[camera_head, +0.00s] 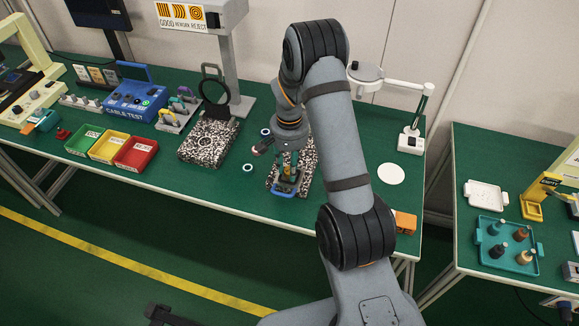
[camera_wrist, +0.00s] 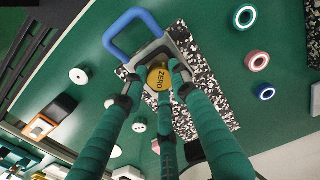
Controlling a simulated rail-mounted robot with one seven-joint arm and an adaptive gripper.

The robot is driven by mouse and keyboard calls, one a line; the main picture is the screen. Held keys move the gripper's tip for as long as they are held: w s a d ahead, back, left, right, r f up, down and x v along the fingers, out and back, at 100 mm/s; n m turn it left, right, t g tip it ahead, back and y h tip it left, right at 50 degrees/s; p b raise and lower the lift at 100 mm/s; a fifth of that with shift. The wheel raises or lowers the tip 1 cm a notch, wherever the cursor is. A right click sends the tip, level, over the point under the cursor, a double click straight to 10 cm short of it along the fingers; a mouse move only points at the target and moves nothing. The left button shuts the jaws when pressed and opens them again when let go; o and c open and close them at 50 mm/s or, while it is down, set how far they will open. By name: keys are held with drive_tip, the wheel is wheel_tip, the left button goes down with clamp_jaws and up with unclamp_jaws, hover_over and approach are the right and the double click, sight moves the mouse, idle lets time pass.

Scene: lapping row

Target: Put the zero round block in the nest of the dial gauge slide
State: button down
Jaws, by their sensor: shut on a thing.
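The zero round block (camera_wrist: 160,77) is a yellow disc with ZERO on its top, between the teal fingertips of my gripper (camera_wrist: 154,90) in the wrist view. My gripper is shut on it. The dial gauge slide has a grey body and a blue loop handle (camera_wrist: 122,32); the handle also shows in the head view (camera_head: 285,189). The block is over the slide's body, close to it. Whether it touches the nest I cannot tell; the fingers and block hide the nest. In the head view my gripper (camera_head: 290,170) points down over the slide.
The slide is on a black-and-white speckled plate (camera_wrist: 208,78). Round ring pieces lie around it, one pink (camera_wrist: 257,60) and one white with a blue ring (camera_wrist: 245,16). A white disc (camera_head: 391,174) lies right of my arm. A second speckled plate (camera_head: 207,144) is to the left.

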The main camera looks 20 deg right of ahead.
drive_tip(key=shift+f, duration=0.3)
drive_tip(key=shift+f+b, duration=0.3)
drive_tip(key=shift+b, duration=0.05)
drive_tip(key=shift+s+f+b, duration=0.3)
drive_tip(key=shift+s+b, duration=0.1)
drive_tip(key=c, duration=1.5)
unclamp_jaws()
drive_tip(key=shift+s, duration=0.1)
drive_tip(key=shift+o, duration=0.6)
drive_tip(key=shift+f, duration=0.15)
drive_tip(key=shift+r+p, duration=0.3)
drive_tip(key=shift+p, duration=0.05)
wheel_tip(320, 180, up, 13)
drive_tip(key=w, duration=0.1)
